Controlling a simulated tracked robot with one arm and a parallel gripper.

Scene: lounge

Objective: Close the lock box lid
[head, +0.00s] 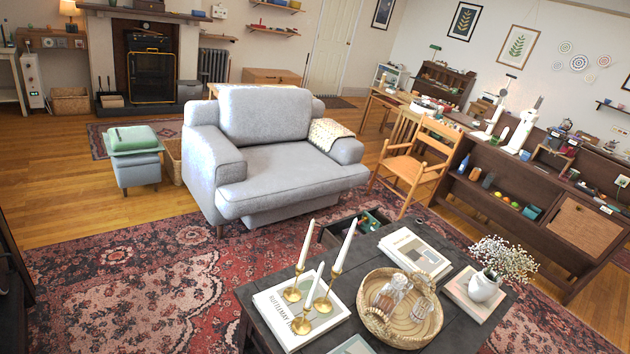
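I cannot pick out a lock box or its lid for certain in the head view. A green item (132,138) sits on a grey ottoman (137,172) at the left; I cannot tell if it is a box or something soft. Small items crowd the dark sideboard (510,205) at the right, too small to tell apart. My gripper is not in view.
A grey armchair (290,180) stands mid-room, with a wooden chair (415,165) to its right. A dark coffee table (385,262) in front holds candlesticks, books, a wicker tray (440,318) and a vase (484,287). Open rug (130,280) lies at the left.

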